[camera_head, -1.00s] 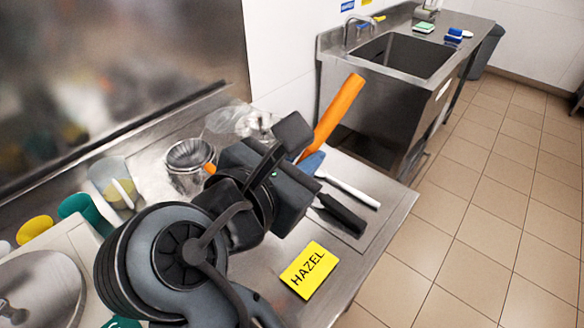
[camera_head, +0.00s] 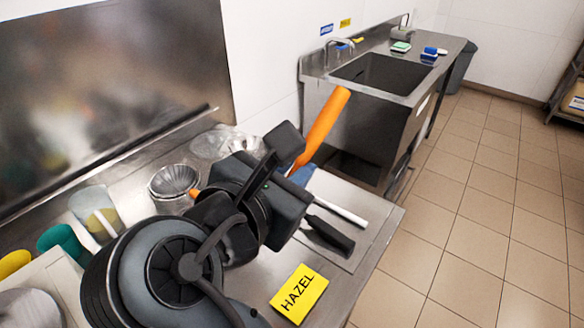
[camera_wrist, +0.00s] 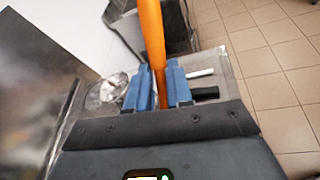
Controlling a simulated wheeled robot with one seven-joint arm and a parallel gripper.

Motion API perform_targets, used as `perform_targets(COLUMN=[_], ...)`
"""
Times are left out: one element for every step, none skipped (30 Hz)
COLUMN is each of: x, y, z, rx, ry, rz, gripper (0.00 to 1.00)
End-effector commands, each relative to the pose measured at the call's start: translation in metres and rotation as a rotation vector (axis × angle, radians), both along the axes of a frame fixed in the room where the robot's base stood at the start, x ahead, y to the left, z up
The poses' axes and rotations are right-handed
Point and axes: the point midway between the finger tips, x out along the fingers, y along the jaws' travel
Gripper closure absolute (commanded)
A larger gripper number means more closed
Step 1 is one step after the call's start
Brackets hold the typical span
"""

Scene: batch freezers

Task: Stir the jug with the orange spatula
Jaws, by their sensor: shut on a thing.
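The orange spatula (camera_head: 323,128) is in my gripper and slants up to the right above the steel table in the head view. In the wrist view the spatula (camera_wrist: 152,40) stands between the two blue fingers of my gripper (camera_wrist: 158,88), which are shut on it. My arm hides most of the fingers and the middle of the spatula in the head view; a small orange piece shows left of the wrist. A clear jug (camera_head: 97,212) with yellowish contents and a pale utensil leaning in it stands at the left, apart from the spatula.
Stacked metal bowls (camera_head: 174,182) and a clear crumpled-looking item (camera_head: 218,143) are behind my wrist. A black-handled tool (camera_head: 328,235), a white-handled tool (camera_head: 341,210) and a yellow HAZEL sign (camera_head: 299,292) lie right. A teal cup (camera_head: 61,240) stands left. A sink (camera_head: 385,75) is beyond.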

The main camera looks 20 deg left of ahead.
Motion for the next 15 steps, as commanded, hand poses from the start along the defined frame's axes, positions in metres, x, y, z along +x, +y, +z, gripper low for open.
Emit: perform_targets(x=[0.000, 0.000, 0.000, 0.000, 0.000, 0.000, 0.000, 0.000, 0.000, 0.000, 0.000, 0.000, 0.000, 0.000, 0.000], y=[0.000, 0.000, 0.000, 0.000, 0.000, 0.000, 0.000, 0.000, 0.000, 0.000, 0.000, 0.000, 0.000, 0.000, 0.000], z=[0.000, 0.000, 0.000, 0.000, 0.000, 0.001, 0.002, 0.003, 0.006, 0.008, 0.010, 0.013, 0.016, 0.019, 0.022], rx=[0.000, 0.000, 0.000, 0.000, 0.000, 0.000, 0.001, 0.001, 0.002, 0.002, 0.002, 0.002, 0.002, 0.002, 0.002], ry=[0.000, 0.000, 0.000, 0.000, 0.000, 0.000, -0.001, -0.001, -0.002, -0.003, -0.003, -0.003, -0.003, -0.003, -0.003], rz=[0.000, 0.000, 0.000, 0.000, 0.000, 0.000, -0.001, -0.001, 0.000, 0.000, 0.000, 0.001, 0.000, 0.000, 0.000], gripper=[1.00, 1.00, 1.00, 1.00, 1.00, 1.00, 1.00, 1.00, 1.00, 1.00, 1.00, 1.00, 1.00, 1.00, 1.00])
